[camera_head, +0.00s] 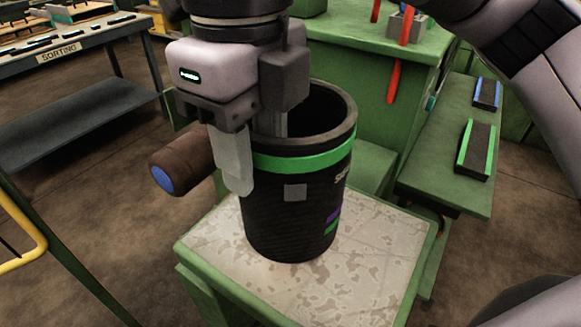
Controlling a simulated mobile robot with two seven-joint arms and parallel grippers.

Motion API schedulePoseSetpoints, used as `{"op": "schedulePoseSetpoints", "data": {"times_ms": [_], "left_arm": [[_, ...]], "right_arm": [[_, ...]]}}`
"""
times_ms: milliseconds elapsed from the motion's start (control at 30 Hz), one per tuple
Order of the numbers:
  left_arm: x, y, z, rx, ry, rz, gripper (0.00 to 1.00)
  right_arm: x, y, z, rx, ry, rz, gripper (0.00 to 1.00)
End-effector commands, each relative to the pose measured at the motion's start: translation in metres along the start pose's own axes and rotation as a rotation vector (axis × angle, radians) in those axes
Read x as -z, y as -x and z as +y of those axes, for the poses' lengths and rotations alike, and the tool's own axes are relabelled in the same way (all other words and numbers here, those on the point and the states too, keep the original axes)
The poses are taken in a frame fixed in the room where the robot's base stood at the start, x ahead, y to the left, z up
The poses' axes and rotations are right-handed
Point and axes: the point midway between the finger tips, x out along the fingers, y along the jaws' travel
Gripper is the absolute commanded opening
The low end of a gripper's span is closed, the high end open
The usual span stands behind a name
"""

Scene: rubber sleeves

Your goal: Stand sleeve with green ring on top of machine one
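A black sleeve with a green ring (312,164) stands upright and open-topped on a pale, worn plate (385,252) on a green stand. It has a grey square patch and small purple and green marks on its side. My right gripper (255,150) straddles the sleeve's left wall from above. One finger is outside the wall and the other reaches inside the opening. The inner fingertip is hidden, so I cannot tell whether the fingers press on the wall. My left gripper is not in view. No label reading machine one is visible.
A brown cylinder with a blue end (180,165) lies left of the sleeve. A green bench (450,185) on the right bears two dark blocks with blue and green edges. A grey table marked SORTING (90,40) is at back left. A yellow rail (25,245) is at far left.

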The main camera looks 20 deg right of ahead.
Motion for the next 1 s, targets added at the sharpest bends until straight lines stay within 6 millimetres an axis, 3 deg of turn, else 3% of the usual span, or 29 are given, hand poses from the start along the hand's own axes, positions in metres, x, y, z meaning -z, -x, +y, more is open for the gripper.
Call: {"op": "schedulePoseSetpoints", "data": {"times_ms": [300,333,433,467,1000], "left_arm": [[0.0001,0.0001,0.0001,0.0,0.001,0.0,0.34],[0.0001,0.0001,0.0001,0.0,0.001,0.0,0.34],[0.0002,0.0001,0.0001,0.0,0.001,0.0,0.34],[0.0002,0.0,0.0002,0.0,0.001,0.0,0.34],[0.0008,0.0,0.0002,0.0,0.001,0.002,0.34]], "right_arm": [[0.0,-0.0088,-0.0001,0.0,0.0,-0.001,0.38],[0.0,-0.0087,-0.0001,0.0,0.0,-0.001,0.35],[0.0,-0.0086,0.0,0.0,0.0,-0.001,0.03],[0.0,-0.0085,0.0,0.0,0.0,-0.001,0.0],[0.0,-0.008,0.0001,0.0,0.0,-0.002,0.0]]}}
